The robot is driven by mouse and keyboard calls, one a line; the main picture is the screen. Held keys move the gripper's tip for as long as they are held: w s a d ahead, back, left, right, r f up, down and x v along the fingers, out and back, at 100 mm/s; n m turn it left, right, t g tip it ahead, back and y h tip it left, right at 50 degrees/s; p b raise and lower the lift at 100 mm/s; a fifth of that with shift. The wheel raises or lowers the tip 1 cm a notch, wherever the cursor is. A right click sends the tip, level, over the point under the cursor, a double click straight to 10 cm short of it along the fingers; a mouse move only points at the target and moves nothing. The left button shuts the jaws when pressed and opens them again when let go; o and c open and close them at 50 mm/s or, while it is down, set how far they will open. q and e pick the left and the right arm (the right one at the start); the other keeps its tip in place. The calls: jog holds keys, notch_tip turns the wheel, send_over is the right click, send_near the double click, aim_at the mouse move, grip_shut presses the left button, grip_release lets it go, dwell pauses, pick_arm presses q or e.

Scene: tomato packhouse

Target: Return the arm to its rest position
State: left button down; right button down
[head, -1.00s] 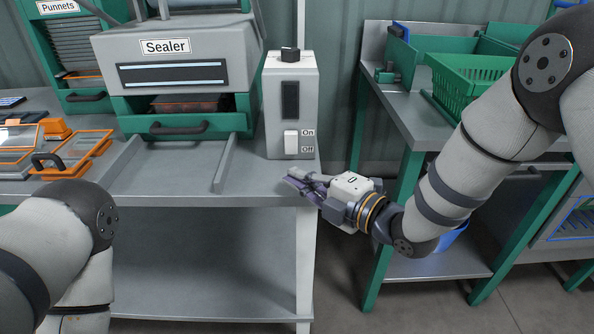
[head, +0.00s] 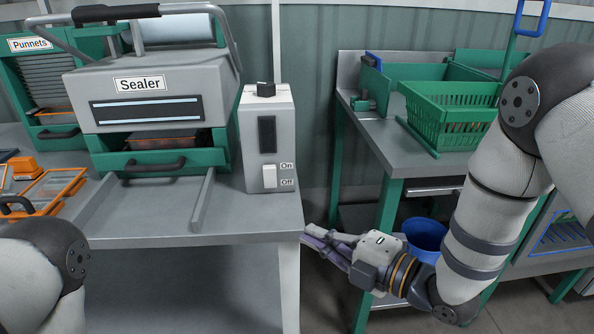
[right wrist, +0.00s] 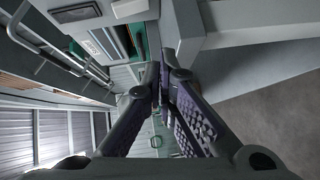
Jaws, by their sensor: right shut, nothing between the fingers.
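My right gripper (head: 309,238) is in the head view at the front right corner of the sealer table, in front of the gap between the two tables. It is shut and empty, its fingers pointing left. In the right wrist view its fingers (right wrist: 160,95) meet with nothing between them. My right arm comes in from the right edge. My left arm shows only as a link at the lower left of the head view. My left gripper is out of view.
The sealer (head: 150,95) and its control box (head: 268,140) with an On/Off switch stand on the grey table (head: 240,215). To the right are a green crate (head: 450,115) on a second table (head: 385,135) and a blue bin (head: 425,238) below. Orange-framed trays (head: 50,190) lie at left.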

jog(key=s+d+f+m+g+h, duration=0.3)
jog(key=s+d+f+m+h, duration=0.1)
jog(key=s+f+m, duration=0.5)
jog(key=s+d+f+m+g+h, duration=0.35)
jog(key=s+d+f+m, duration=0.2)
jog(key=s+f, duration=0.4)
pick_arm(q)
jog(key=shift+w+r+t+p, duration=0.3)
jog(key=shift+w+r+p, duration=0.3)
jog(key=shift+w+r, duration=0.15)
pick_arm(e)
jog(key=s+d+f+m+g+h, duration=0.2)
jog(key=s+m+g, duration=0.2)
jog(key=s, duration=0.7)
jog(key=s+d+f+m+g+h, duration=0.2)
jog(key=s+m, duration=0.5)
jog(key=s, duration=0.4)
jog(key=shift+s+d+f+m+g, duration=0.2)
jog(key=shift+s+d+m+g, duration=0.15)
jog(key=shift+d+g, duration=0.5)
jog(key=shift+w+a, duration=0.15)
